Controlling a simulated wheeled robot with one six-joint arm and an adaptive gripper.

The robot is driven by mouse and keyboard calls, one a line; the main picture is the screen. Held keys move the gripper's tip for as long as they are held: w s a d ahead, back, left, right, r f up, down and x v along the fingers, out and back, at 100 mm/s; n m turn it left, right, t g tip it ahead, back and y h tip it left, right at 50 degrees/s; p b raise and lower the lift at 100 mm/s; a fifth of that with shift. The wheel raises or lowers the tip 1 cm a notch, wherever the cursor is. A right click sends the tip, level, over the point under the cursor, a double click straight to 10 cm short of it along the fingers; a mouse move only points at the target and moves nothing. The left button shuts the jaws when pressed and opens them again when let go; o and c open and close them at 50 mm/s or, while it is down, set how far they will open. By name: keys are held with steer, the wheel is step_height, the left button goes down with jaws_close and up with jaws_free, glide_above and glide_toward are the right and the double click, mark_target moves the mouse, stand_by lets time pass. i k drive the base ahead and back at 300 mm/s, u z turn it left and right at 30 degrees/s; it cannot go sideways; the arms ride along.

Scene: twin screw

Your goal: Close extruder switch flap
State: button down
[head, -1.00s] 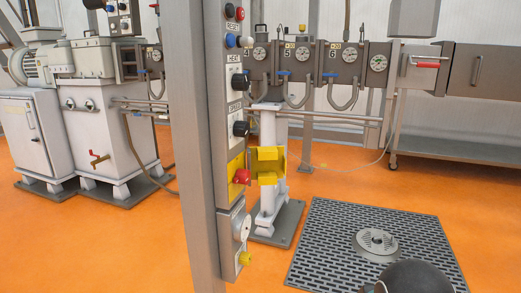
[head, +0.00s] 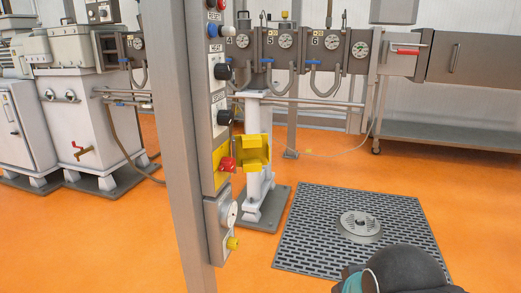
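The extruder switch panel (head: 218,115) is a narrow grey strip on a steel post left of centre. On it sits a yellow switch plate with a red knob (head: 228,164). The yellow flap (head: 254,153) stands open to the right of the red knob, swung out from the panel, so the knob is exposed. A dark rounded part of my arm shows at the bottom right, well below and to the right of the flap. My gripper's fingers are not in view.
The steel post (head: 178,150) stands close in front. Black knobs (head: 223,117) lie above the flap and a yellow knob (head: 233,243) below it. A floor grate (head: 310,235) and a white pedestal (head: 257,190) are behind.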

mark_target(251, 152)
steer(key=k, duration=0.45)
steer(key=z, duration=0.95)
steer(key=i, duration=0.75)
steer(key=u, duration=0.95)
